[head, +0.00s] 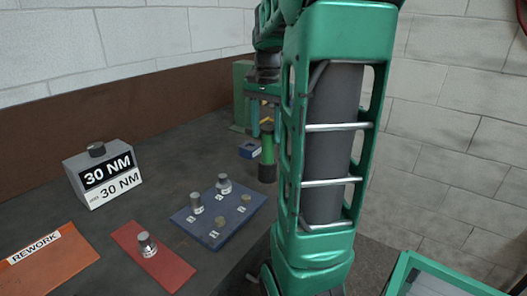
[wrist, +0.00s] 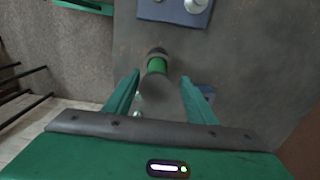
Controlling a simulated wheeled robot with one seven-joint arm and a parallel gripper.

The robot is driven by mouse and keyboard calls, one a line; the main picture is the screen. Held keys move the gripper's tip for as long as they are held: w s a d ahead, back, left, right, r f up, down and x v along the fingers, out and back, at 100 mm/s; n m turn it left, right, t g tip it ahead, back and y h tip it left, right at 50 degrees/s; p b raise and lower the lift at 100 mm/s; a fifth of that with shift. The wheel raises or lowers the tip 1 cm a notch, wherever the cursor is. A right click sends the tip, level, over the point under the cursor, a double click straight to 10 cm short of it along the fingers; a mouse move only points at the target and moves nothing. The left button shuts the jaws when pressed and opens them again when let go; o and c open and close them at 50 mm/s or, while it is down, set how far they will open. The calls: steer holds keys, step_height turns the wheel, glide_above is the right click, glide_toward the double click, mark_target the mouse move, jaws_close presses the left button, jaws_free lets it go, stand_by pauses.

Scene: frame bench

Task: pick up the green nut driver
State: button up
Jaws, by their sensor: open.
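The green nut driver (head: 267,153) stands upright on the dark bench in the head view, with a green band and dark ends. In the wrist view the nut driver (wrist: 157,66) shows from above, just ahead of and between my fingertips. My gripper (head: 266,125) is above it in the head view, pointing down, its fingers at about the driver's upper end. In the wrist view my gripper (wrist: 160,80) is open, with a finger on each side and a gap around the driver. I cannot tell whether either finger touches it.
A blue numbered tray (head: 232,225) with metal sockets lies left of and nearer than the driver. A small blue box (head: 249,149) stands close beside it. A red mat (head: 150,262) with a socket, an orange REWORK mat (head: 45,262) and a 30 NM block (head: 103,175) lie further left.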

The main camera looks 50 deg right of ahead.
mark_target(268, 146)
steer(key=shift+s+d+f, duration=0.1)
steer(key=shift+s+f, duration=0.05)
steer(key=shift+f, duration=1.2)
steer(key=shift+s+f, duration=0.1)
steer(key=shift+f, duration=1.2)
steer(key=shift+c, duration=0.6)
jaws_close()
